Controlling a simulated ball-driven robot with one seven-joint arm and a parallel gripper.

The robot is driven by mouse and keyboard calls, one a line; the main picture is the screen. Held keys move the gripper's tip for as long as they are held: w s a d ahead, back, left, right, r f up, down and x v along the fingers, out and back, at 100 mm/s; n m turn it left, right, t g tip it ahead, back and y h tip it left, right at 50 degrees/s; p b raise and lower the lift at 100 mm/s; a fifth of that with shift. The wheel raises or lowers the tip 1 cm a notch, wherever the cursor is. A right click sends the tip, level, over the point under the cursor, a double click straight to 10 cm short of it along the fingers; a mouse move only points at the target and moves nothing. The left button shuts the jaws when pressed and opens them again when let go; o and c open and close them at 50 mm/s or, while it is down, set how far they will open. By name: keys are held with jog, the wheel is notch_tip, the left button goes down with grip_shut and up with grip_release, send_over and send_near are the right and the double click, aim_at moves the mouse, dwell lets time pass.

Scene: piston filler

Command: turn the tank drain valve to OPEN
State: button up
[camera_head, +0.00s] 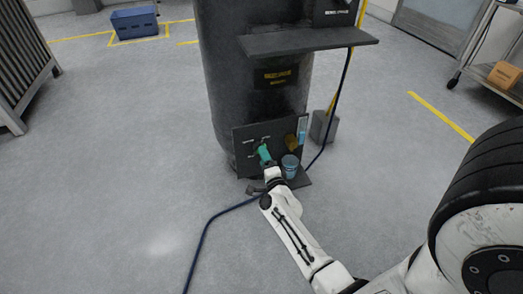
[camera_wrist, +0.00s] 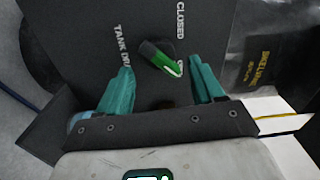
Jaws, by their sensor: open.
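The tank drain valve has a green handle (camera_wrist: 162,58) on a dark panel, seen in the wrist view. It slants, with its bright tip toward the lower right. The word CLOSED is printed above and right of it, and TANK DRAIN, partly covered, to its left. Another label beside the tip is mostly hidden, so I cannot read it. My gripper (camera_wrist: 161,66) is open, its teal fingers apart on either side of the handle, with gaps visible. In the head view my gripper (camera_head: 266,157) is at the panel (camera_head: 244,141) low on the black tank (camera_head: 222,75).
An amber part (camera_head: 291,143) sits on the panel to the right of my gripper. A blue cup (camera_head: 290,166) stands just below it. A dark shelf (camera_head: 306,41) juts out above. A dark blue hose (camera_head: 206,232) lies on the floor.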

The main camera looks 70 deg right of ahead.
jog(key=p+v, duration=0.1)
jog(key=v, duration=0.5)
jog(key=shift+s+a+p, duration=0.15)
jog(key=shift+p, duration=0.15)
jog(key=w+a+n+y, duration=0.4)
jog(key=a+n+y, duration=0.2)
jog(key=a+n, duration=0.25)
jog(key=w+a+n+y, duration=0.3)
jog(key=a+n+y, duration=0.4)
jog(key=a, duration=0.3)
jog(key=s+a+n+g+y, duration=0.2)
jog(key=s+a+n+g, duration=0.25)
jog(key=a+n, duration=0.2)
jog(key=s+a+r+n+g+h, duration=0.1)
jog(key=s+r+n+g, duration=0.15)
jog(key=s, duration=0.45)
jog(key=s+a+r+n+g, duration=0.2)
jog(key=s+g, duration=0.2)
jog(key=s, duration=0.2)
notch_tip(320, 180, up, 31)
jog(key=p, duration=3.1)
jog(key=shift+d+f, duration=0.15)
jog(key=shift+d, duration=0.05)
